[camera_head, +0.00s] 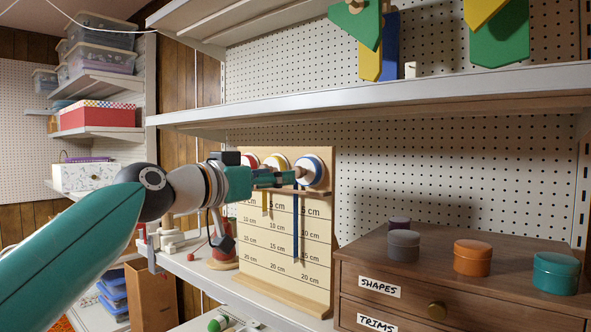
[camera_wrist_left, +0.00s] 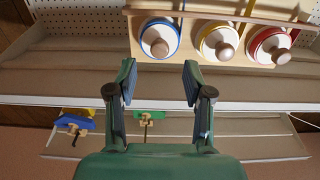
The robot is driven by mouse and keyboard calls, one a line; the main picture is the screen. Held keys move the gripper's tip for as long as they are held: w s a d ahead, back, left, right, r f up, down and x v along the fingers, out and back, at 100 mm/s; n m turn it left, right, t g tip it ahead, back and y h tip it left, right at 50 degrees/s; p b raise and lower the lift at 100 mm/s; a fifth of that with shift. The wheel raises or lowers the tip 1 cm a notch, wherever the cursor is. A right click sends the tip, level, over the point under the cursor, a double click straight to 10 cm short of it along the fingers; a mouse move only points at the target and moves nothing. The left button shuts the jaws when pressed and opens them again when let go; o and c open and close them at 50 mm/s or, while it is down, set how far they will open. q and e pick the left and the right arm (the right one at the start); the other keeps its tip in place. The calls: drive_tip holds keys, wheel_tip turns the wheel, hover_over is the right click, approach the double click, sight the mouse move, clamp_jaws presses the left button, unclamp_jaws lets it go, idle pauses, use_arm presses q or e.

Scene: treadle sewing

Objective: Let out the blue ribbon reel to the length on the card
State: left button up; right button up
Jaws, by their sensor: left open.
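The blue reel (camera_head: 316,171) is at the right end of a row on a pale wooden board (camera_head: 318,225) with printed centimetre marks. Its blue ribbon (camera_head: 296,235) hangs down, its end a little below the 15 cm mark. The blue reel also shows in the left wrist view (camera_wrist_left: 146,50), with a wooden knob (camera_wrist_left: 159,47) at its centre. My left gripper (camera_head: 290,178) is open and empty. In the left wrist view the fingers (camera_wrist_left: 159,82) are spread in front of the blue reel, apart from its knob. I cannot identify a length card.
The yellow reel (camera_wrist_left: 204,48) and red reel (camera_wrist_left: 257,48) are beside the blue one. The yellow ribbon (camera_head: 265,204) is short. A shelf (camera_head: 400,93) runs above the board. A wooden drawer cabinet (camera_head: 480,290) with several round tins stands at right.

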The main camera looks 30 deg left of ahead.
sight(303, 172)
use_arm(q)
drive_tip(key=w+p, duration=0.1)
drive_tip(key=w, duration=0.5)
drive_tip(key=shift+w+d, duration=0.25)
drive_tip(key=shift+w, duration=0.05)
clamp_jaws()
